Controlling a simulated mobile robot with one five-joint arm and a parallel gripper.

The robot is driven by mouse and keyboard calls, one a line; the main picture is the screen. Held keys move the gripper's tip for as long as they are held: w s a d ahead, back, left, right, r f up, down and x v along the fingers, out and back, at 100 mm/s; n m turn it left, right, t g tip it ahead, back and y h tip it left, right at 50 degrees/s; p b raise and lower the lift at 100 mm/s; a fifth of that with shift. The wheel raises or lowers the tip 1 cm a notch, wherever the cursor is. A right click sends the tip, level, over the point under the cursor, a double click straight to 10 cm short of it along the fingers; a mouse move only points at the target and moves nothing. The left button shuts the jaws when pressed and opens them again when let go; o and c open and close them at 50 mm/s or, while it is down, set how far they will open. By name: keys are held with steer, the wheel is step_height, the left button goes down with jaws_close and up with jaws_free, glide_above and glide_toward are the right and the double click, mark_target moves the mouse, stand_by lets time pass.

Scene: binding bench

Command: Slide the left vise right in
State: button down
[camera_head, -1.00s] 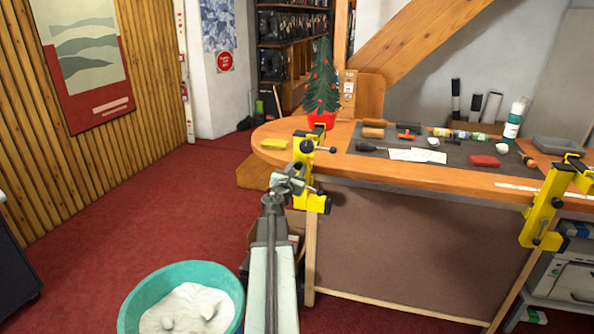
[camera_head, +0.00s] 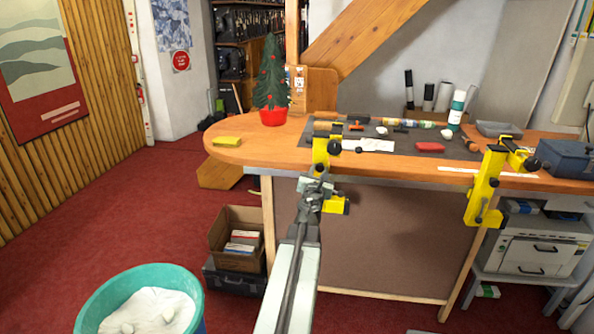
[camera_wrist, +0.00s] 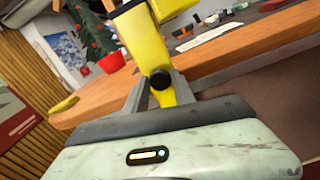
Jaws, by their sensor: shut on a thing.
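The left vise (camera_head: 321,150) is yellow with dark knobs. It is clamped on the bench's front edge, right of the small Christmas tree. My gripper (camera_head: 318,184) is shut on the left vise's upright below the bench top. In the wrist view the two fingers of my gripper (camera_wrist: 160,88) stand on either side of the yellow upright of the left vise (camera_wrist: 146,40), just around a black knob. The right vise (camera_head: 484,190), also yellow, sits farther right on the same edge, with a wide gap between the two.
The front edge between the vises looks clear.

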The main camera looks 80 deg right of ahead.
steer(key=shift+s+d, duration=0.1)
steer(key=shift+s, duration=1.8)
steer(key=c, duration=1.1)
jaws_free()
steer(key=shift+s, duration=0.1)
steer(key=shift+o, duration=0.2)
